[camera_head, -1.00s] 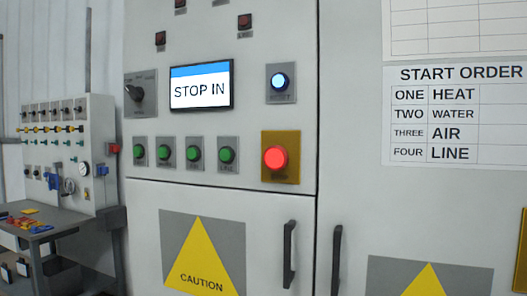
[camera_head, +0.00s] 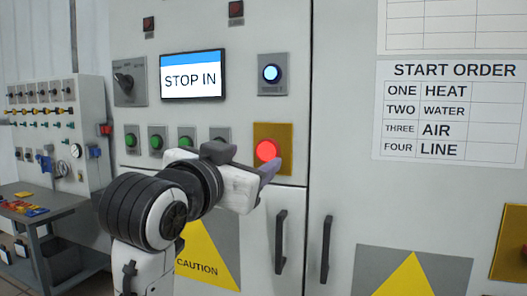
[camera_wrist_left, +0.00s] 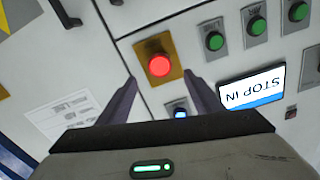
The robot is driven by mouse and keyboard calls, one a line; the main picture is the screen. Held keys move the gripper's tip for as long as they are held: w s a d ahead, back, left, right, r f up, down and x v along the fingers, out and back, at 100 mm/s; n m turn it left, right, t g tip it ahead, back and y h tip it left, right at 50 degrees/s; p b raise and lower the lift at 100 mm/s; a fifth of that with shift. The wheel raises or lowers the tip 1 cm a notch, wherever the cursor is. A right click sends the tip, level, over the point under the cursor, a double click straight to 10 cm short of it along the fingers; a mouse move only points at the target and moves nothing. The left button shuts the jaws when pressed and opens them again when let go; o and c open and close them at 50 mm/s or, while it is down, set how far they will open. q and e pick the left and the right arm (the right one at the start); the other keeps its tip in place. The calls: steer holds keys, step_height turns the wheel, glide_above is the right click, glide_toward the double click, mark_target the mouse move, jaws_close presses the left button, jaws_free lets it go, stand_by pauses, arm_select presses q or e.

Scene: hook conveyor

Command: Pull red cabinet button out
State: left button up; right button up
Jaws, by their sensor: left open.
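The red cabinet button (camera_head: 266,151) sits on a yellow square plate (camera_head: 285,134) on the grey cabinet front, and it is lit. It also shows in the left wrist view (camera_wrist_left: 159,64), ahead of the fingers and between their lines. My left gripper (camera_head: 270,168) is in front of the cabinet at the button's lower edge in the head view. In the left wrist view my left gripper (camera_wrist_left: 163,84) has its two fingers spread apart with nothing between them. I cannot tell whether a finger touches the plate. My right gripper is not in view.
A display (camera_head: 193,75) reads STOP IN. A blue lit button (camera_head: 271,73) is above the red one. Green buttons (camera_head: 156,141) line up to the left, partly behind my left arm. Black door handles (camera_head: 281,242) stick out below. A workbench (camera_head: 50,212) stands at left.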

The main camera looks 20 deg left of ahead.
mark_target(267, 152)
arm_select(q)
steer(key=w+p, duration=0.1)
steer(key=w, duration=0.6)
steer(key=shift+w+d, duration=0.15)
steer(key=shift+w, duration=0.1)
steer(key=c, duration=1.5)
steer(key=shift+s+f, duration=0.15)
steer(key=shift+s, duration=0.55)
steer(key=o, duration=1.5)
